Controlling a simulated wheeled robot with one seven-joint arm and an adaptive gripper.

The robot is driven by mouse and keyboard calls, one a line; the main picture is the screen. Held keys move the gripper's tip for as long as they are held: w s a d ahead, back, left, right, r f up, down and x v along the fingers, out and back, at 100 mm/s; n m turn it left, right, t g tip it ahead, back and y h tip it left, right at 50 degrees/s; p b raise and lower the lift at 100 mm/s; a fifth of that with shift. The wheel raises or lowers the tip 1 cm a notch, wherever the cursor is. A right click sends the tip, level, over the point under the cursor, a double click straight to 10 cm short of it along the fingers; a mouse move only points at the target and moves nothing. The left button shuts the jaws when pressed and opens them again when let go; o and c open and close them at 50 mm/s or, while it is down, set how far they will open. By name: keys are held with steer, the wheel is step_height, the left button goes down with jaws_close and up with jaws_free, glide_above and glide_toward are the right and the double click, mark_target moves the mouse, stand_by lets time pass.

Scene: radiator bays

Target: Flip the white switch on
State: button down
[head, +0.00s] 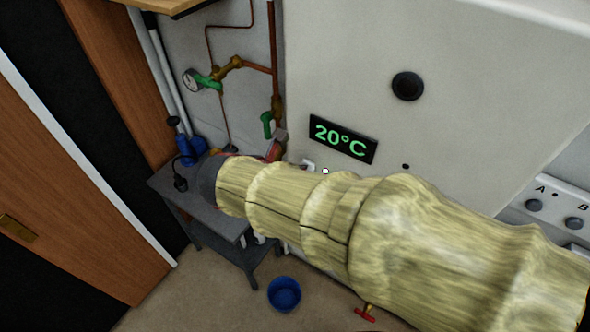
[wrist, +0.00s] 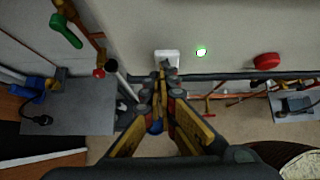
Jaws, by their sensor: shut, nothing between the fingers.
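The white switch (wrist: 168,54) is a small pale block on the wall panel, near the middle of the wrist view. In the head view only a bit of the white switch (head: 308,165) shows above my arm, left of a small bright spot. My gripper (wrist: 164,72) is shut and empty, its fingertips together right at the lower edge of the switch. I cannot tell whether they touch it. The fingertips cover the switch's lower part, and its on or off position cannot be read. In the head view my arm hides the fingers.
A small light spot with a green rim (wrist: 201,52) and a red knob (wrist: 266,61) are right of the switch. A 20°C display (head: 343,139) is above. Pipes with a green-handled valve (wrist: 66,30) and a grey table (wrist: 68,107) are left. A blue bucket (head: 284,294) stands on the floor.

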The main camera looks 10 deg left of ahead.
steer(key=shift+r, duration=0.1)
steer(key=shift+r+p, duration=0.7)
steer(key=shift+p, duration=0.05)
steer(key=shift+s+a, duration=0.1)
